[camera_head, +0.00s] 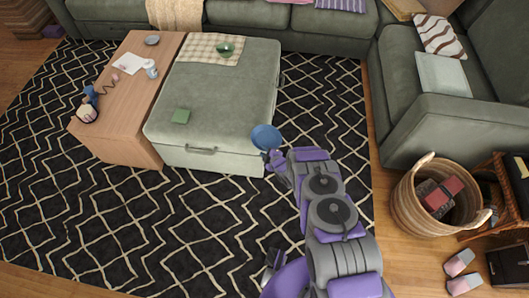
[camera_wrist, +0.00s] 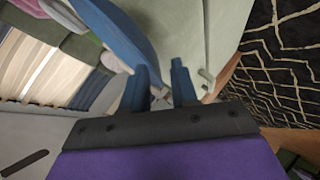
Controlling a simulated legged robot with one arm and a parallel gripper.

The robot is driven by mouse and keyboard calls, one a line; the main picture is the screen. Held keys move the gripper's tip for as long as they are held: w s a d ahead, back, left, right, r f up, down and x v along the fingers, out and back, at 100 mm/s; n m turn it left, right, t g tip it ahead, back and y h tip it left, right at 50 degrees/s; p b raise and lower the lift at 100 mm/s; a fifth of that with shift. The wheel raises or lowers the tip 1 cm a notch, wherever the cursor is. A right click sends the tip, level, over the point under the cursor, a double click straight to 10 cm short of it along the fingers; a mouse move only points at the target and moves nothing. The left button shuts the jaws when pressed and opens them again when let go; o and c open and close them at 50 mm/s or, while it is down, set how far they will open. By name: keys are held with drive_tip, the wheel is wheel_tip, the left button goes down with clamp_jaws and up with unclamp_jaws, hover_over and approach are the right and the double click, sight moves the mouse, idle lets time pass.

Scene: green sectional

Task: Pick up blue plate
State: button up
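The blue plate (camera_head: 266,137) is at the end of my arm, in front of the front right corner of the grey-green ottoman (camera_head: 225,80). It faces the head camera and looks tilted, reaching past the ottoman's right edge. In the wrist view the blue plate (camera_wrist: 122,28) is close and seen nearly edge-on, running out of the top of the picture.
A wicker basket (camera_head: 408,205) stands right of my arm. The patterned rug (camera_head: 90,225) is clear at the front left.

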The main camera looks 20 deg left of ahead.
drive_tip(key=shift+o, duration=0.6)
drive_tip(key=shift+s, duration=0.1)
drive_tip(key=p+v, duration=0.5)
drive_tip(key=v, duration=1.2)
drive_tip(key=shift+p, duration=0.35)
drive_tip(key=shift+d, duration=0.1)
drive_tip(key=shift+c, duration=0.3)
